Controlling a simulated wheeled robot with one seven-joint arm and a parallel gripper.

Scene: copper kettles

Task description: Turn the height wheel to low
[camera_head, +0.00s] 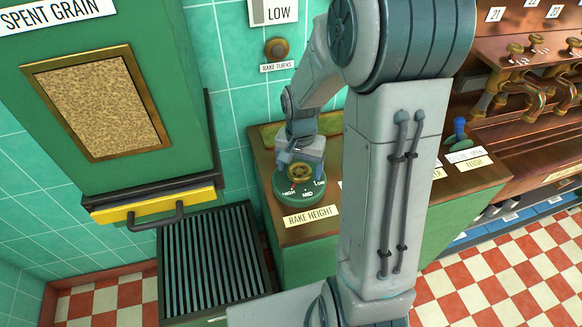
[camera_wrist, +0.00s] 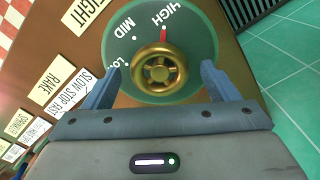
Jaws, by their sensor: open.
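The height wheel is a small brass handwheel (camera_wrist: 159,71) on a round green dial (camera_wrist: 200,42), also seen in the head view (camera_head: 299,173). The dial is lettered HIGH, MID and a partly hidden LOW. A red pointer (camera_wrist: 163,36) stands at HIGH. My gripper (camera_wrist: 160,85) is open, its two blue-grey fingers on either side of the wheel. In the wrist view a gap shows between each finger and the brass rim. In the head view my gripper (camera_head: 300,158) is over the dial, above the RAKE HEIGHT label (camera_head: 310,216). I cannot tell whether the fingers touch the dial.
A LOW sign (camera_head: 282,12) and a RAKE TURNS knob (camera_head: 277,48) are on the tiled wall behind. A blue lever (camera_head: 460,128) is right of my arm on the same counter.

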